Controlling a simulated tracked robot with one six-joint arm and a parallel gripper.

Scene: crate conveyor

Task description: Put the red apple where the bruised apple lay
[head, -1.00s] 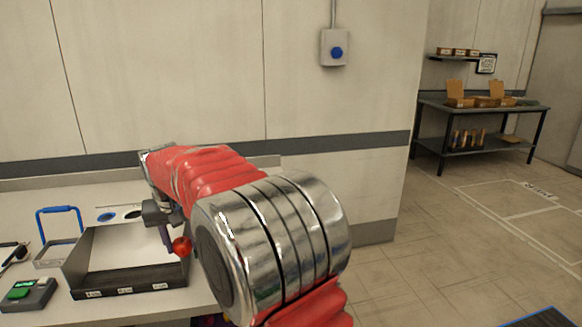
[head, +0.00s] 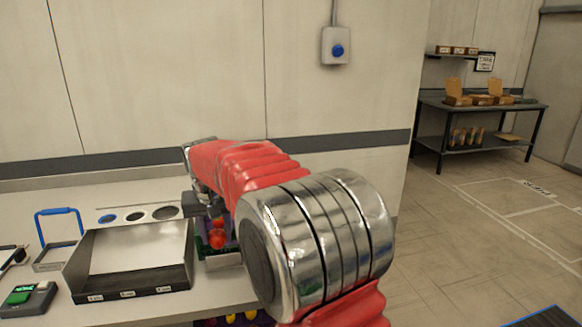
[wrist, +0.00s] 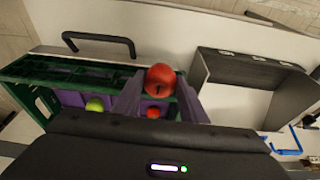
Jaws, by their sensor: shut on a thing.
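My gripper (wrist: 160,88) is shut on the red apple (wrist: 160,74), which sits between its two fingertips in the wrist view. The held apple (head: 217,239) also shows in the head view, below my wrist. It is above a green crate (wrist: 75,68) with purple lining, nearer the camera than the fruit inside. In the crate, a green apple (wrist: 94,105) lies to the left and another red apple (wrist: 153,112) shows between my fingers. I cannot make out a bruise on any apple. My gripper body and fingers hide part of the crate.
A dark open-fronted tray (head: 130,291) stands left of the crate on the light bench. A blue-handled frame (head: 58,212) and a box with a green button (head: 20,295) are farther left. Round holes (head: 136,214) lie behind the tray. A black handle (wrist: 98,38) stands beside the crate.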

